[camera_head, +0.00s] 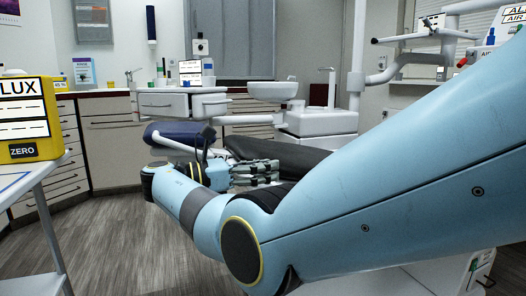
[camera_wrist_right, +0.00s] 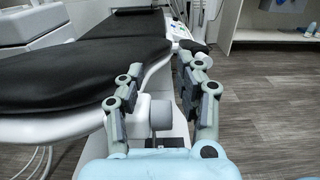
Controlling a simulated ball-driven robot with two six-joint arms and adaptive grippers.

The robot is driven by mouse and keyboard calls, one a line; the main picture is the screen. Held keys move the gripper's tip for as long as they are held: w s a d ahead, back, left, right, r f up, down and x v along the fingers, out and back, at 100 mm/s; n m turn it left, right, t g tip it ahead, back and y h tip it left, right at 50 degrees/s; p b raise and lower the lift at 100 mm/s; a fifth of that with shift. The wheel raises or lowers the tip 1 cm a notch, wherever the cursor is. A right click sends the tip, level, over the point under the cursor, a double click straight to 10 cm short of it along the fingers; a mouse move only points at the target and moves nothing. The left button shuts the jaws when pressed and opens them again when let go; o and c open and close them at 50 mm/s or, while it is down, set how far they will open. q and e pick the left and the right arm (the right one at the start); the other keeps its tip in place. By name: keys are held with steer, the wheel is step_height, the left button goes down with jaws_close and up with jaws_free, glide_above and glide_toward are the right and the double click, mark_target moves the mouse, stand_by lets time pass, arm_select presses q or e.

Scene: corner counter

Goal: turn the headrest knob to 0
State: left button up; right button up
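My right gripper (camera_wrist_right: 160,65) is open in the right wrist view, with one grey jointed finger on each side. A small pale grey knob (camera_wrist_right: 160,115) on a white mount shows between the fingers, with gaps on both sides in the picture. No mark or number on it can be read. In the head view my right gripper (camera_head: 262,173) is beside the dental chair's black pad (camera_head: 285,152), and the knob is hidden there. A dark blue cushion (camera_head: 182,135), perhaps the headrest, shows just behind my wrist. My left gripper is out of view.
The black chair padding (camera_wrist_right: 75,75) lies close to the left finger in the wrist view. A white table (camera_head: 45,168) with a yellow LUX box (camera_head: 28,145) stands at the left. Cabinets (camera_head: 112,140) line the back. Open wooden floor (camera_head: 125,240) lies at lower left.

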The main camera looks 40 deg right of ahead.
step_height(320, 180, up, 4)
steer(key=shift+r, duration=0.1)
stand_by(0.6)
